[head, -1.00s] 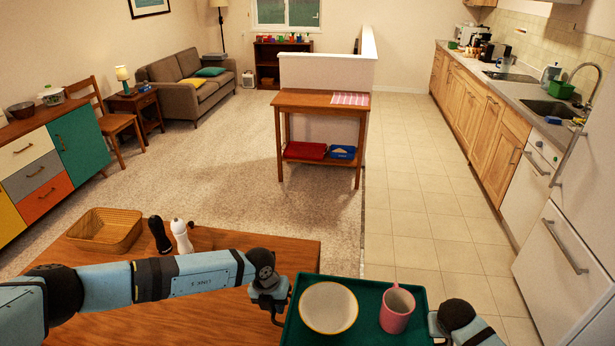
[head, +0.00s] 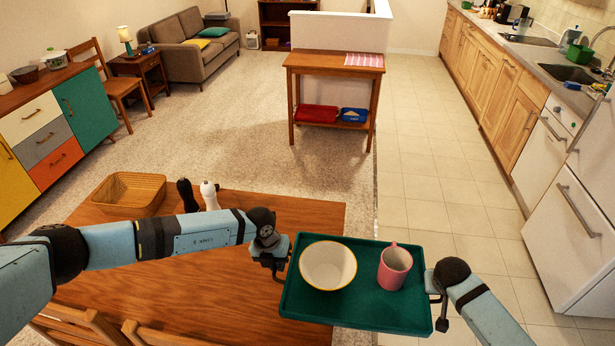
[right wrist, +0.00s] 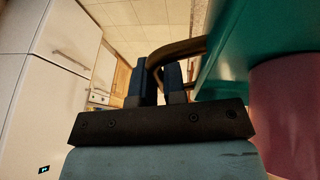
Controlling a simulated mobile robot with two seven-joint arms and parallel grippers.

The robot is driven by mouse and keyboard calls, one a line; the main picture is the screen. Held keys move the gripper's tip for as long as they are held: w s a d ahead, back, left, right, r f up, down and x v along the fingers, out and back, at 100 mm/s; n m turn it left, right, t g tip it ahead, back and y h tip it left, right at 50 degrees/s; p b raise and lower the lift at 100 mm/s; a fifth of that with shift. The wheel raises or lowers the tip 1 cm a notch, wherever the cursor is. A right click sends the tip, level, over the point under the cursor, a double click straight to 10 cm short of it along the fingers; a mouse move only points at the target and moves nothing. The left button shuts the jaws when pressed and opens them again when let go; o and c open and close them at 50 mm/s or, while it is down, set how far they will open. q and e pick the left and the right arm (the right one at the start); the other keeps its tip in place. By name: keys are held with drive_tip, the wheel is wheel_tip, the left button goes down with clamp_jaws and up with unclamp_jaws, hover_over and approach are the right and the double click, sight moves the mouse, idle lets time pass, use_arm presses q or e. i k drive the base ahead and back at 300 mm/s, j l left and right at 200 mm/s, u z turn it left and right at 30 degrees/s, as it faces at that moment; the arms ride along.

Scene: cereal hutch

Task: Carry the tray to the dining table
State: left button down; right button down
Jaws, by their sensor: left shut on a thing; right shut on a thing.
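The green tray (head: 360,305) is held between my two grippers, its left part over or beside the right edge of the wooden dining table (head: 200,275). A cream bowl with a yellow rim (head: 328,265) and a pink mug (head: 395,266) stand upright on it. My left gripper (head: 281,262) is shut at the tray's left end. My right gripper (head: 437,290) is shut on the tray's right handle. In the right wrist view, the right fingers (right wrist: 160,85) close around the dark handle, with the tray's green side (right wrist: 225,65) beside them. The left fingertips are partly hidden.
A wicker basket (head: 130,193), a black mill (head: 187,196) and a white mill (head: 209,195) stand at the table's far edge. Chair backs (head: 85,325) show at its near side. A small wooden side table (head: 335,62) stands ahead. Tiled floor lies right.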

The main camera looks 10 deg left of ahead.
sight(242, 301)
drive_tip(key=k+j, duration=0.1)
drive_tip(key=j, duration=1.55)
drive_tip(key=k, duration=0.05)
